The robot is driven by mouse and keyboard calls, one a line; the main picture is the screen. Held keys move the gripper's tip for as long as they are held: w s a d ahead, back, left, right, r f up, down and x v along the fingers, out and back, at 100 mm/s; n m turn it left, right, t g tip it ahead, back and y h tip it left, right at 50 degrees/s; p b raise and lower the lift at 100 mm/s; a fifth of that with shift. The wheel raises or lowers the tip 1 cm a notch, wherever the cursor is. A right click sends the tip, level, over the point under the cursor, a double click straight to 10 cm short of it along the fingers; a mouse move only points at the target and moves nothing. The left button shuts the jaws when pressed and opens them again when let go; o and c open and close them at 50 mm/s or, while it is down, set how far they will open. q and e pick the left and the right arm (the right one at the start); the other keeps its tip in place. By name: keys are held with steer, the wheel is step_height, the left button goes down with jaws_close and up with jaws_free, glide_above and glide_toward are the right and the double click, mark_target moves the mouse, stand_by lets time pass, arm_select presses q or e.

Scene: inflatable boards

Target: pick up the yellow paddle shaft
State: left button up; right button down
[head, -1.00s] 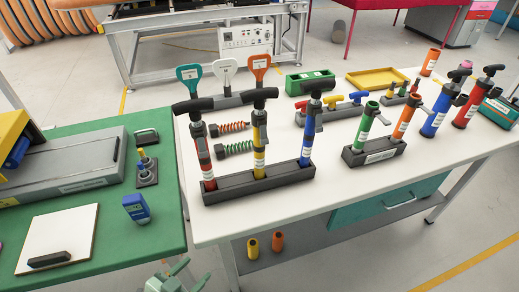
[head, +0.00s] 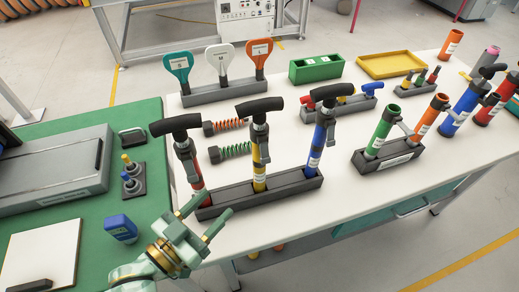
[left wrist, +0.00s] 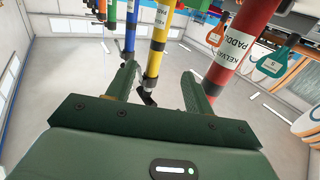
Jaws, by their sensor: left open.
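The yellow paddle shaft (head: 259,172) stands upright in the middle of a black rack (head: 284,190), with a black T-handle on top. It stands between a red shaft (head: 193,178) on the left and a blue shaft (head: 316,150) on the right. My left gripper (head: 214,206) is open and empty, in front of the rack and left of the yellow shaft, apart from it. In the left wrist view the yellow shaft (left wrist: 158,48) appears between the open fingers (left wrist: 158,72), beyond their tips. The red shaft (left wrist: 232,45) is to its right there. My right gripper is not seen.
Orange (head: 224,125) and green (head: 236,151) coiled springs lie behind the rack. Another rack holds a green tube (head: 383,130) and an orange tube (head: 426,118) to the right. Handled paddles (head: 220,65) stand behind. A green table (head: 100,210) adjoins on the left.

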mark_target(255, 164)
arm_select(q)
steer(key=b+x, duration=0.1)
steer(key=x, duration=0.9)
steer(key=shift+d, duration=0.1)
steer(key=shift+w+d+r, duration=0.15)
steer(key=shift+w+d, duration=0.2)
steer(key=shift+w, duration=0.05)
steer(key=x, duration=0.1)
steer(key=b+x, duration=0.1)
steer(key=x, duration=0.3)
steer(key=shift+s+r, duration=0.1)
steer(key=shift+r, duration=0.15)
steer(key=shift+s, duration=0.1)
steer(key=shift+c, duration=0.5)
jaws_close()
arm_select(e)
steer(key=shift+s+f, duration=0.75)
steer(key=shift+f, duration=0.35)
